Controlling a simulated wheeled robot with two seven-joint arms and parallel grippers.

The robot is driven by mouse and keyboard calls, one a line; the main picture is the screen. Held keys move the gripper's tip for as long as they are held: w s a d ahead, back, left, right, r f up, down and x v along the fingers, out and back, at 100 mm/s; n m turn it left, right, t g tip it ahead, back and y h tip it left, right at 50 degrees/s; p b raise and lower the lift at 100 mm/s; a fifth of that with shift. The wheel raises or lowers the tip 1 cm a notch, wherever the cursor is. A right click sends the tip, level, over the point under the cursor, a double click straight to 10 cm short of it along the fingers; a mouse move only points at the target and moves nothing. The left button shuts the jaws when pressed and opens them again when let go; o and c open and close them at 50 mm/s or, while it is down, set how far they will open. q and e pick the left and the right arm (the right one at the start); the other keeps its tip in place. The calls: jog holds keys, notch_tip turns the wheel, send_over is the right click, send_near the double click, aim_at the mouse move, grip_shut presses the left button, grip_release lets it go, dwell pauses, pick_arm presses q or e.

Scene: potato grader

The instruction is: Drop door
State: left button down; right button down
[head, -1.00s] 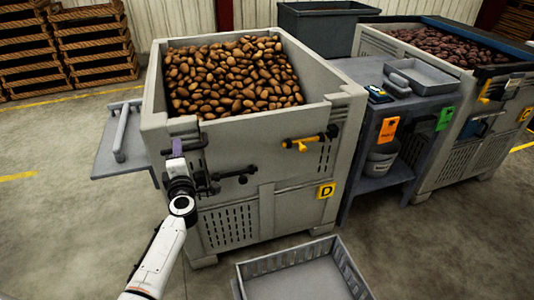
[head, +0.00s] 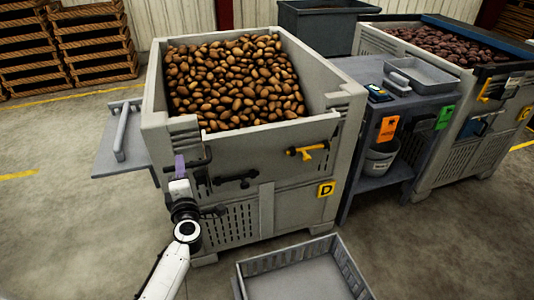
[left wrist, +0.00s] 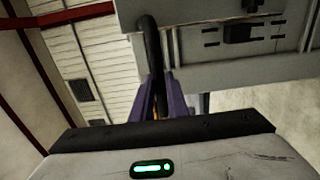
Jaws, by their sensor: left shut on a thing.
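The drop door (head: 270,151) is the upper front panel of the grey potato bin (head: 295,211). Its top edge sits below the bin's corner posts, and potatoes (head: 235,80) show behind it. A yellow-handled latch (head: 307,151) is on its right side and a black latch (head: 236,180) on its left. My left gripper (head: 180,163) is at the door's left end, its purple fingers shut on a black bar handle. In the left wrist view the handle (left wrist: 151,45) runs down between the fingers (left wrist: 160,98). My right gripper is not in view.
An empty grey crate (head: 347,262) lies on the floor in front of the bin. A side table (head: 375,182) with a tray (head: 422,77) and bucket (head: 380,160) stands right. A grey shelf (head: 118,160) juts out left. Floor at the left front is clear.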

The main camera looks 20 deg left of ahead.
pick_arm(q)
jog(key=shift+s+d+f+b, duration=0.3)
jog(key=shift+s+d+f, duration=0.45)
jog(key=shift+s, duration=0.15)
jog(key=shift+s+d+f+b, duration=0.3)
jog(key=shift+s+d+f, duration=0.45)
jog(key=shift+s, duration=0.1)
jog(key=shift+r, duration=0.1)
jog(key=c, duration=1.2)
grip_release()
jog(key=shift+o, duration=0.2)
jog(key=shift+a+r, duration=0.1)
jog(key=shift+r, duration=0.05)
